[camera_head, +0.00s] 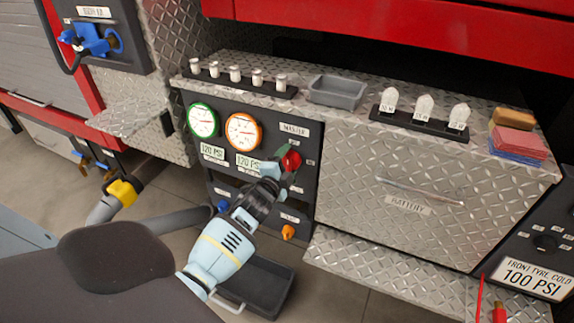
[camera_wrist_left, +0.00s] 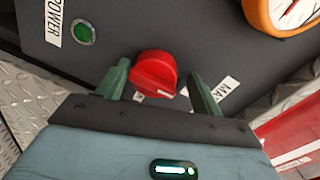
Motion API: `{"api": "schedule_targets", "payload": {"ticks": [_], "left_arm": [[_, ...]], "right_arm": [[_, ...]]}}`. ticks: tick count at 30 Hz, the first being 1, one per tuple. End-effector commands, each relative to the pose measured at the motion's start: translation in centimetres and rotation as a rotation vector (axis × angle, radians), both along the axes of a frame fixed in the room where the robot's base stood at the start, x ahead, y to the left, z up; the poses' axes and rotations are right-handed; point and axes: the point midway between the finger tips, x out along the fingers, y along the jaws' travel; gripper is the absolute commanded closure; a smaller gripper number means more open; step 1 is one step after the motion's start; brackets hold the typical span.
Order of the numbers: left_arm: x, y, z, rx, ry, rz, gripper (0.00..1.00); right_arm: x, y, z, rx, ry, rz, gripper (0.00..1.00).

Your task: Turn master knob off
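The red master knob (camera_head: 291,161) is on the dark panel, below the MASTER label (camera_head: 294,129). In the left wrist view the knob (camera_wrist_left: 155,73) sits between the two green fingers, with a visible gap on the right side. The left finger is close to it; I cannot tell whether it touches. My left gripper (camera_head: 283,162) is open around the knob in the head view, and it also shows in the left wrist view (camera_wrist_left: 158,84). My right gripper is not in view.
A green gauge (camera_head: 203,120) and an orange gauge (camera_head: 243,132) are left of the knob. A blue knob (camera_head: 223,206) and an orange knob (camera_head: 288,232) are lower on the panel. A grey bin (camera_head: 262,283) is below. The metal step (camera_head: 340,255) juts out at lower right.

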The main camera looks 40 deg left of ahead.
Motion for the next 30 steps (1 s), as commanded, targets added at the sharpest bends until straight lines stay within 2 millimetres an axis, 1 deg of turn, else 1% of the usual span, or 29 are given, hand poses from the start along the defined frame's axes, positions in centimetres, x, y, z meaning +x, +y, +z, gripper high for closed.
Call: {"api": "schedule_targets", "payload": {"ticks": [8,11,14,24,30], "left_arm": [[-0.1,0.0,-0.3,0.0,0.008,0.001,0.3],[-0.5,-0.1,-0.4,0.001,0.009,0.001,0.3],[-1.3,-0.3,-0.4,0.001,0.01,0.001,0.3],[-6.0,-1.4,0.1,-0.001,0.008,0.001,0.3],[-7.5,-1.7,0.3,0.0,0.006,0.001,0.3]], "right_arm": [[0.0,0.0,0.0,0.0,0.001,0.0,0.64],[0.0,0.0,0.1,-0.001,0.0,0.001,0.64],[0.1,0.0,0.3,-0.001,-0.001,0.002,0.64],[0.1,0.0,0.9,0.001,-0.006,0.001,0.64],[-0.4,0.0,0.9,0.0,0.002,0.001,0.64]]}}
